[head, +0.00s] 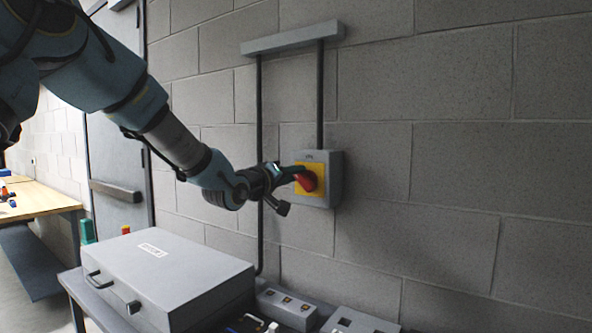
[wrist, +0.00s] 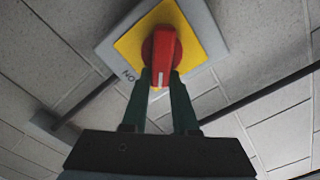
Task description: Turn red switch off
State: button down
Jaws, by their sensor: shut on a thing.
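The red switch (head: 308,181) is a rotary knob on a yellow plate (head: 318,171), on a grey box (head: 335,180) fixed to the block wall. In the wrist view the red knob (wrist: 162,50) has a white mark at its end nearest my gripper, and lettering like ON appears upside down on the box beside the plate. My gripper (head: 297,173) reaches the knob from the left. In the wrist view my gripper's two fingers (wrist: 161,77) lie on either side of the knob's near end, shut on it. The fingertips partly hide its sides.
Dark conduits (head: 320,95) run from a grey rail (head: 290,38) down the wall. A grey case (head: 165,270) with a handle lies below my arm. Small grey boxes (head: 288,308) stand beside it. A wooden table (head: 40,200) is far left. The wall right of the switch is clear.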

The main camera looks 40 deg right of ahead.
jog(key=shift+w+a+f+n+p, duration=0.1)
jog(key=shift+f+n+p, duration=0.25)
jog(key=shift+n, duration=1)
jog(key=shift+w+d+f+n+p, duration=0.15)
jog(key=shift+n+p, duration=0.25)
jog(key=shift+n, duration=1)
jog(key=shift+w+a+f+n+p, duration=0.15)
jog(key=shift+f+n+p, duration=0.2)
jog(key=shift+n, duration=1)
jog(key=c, duration=0.7)
grip_release()
jog(key=b+v, duration=0.2)
jog(key=v, duration=0.9)
jog(key=shift+b, duration=0.4)
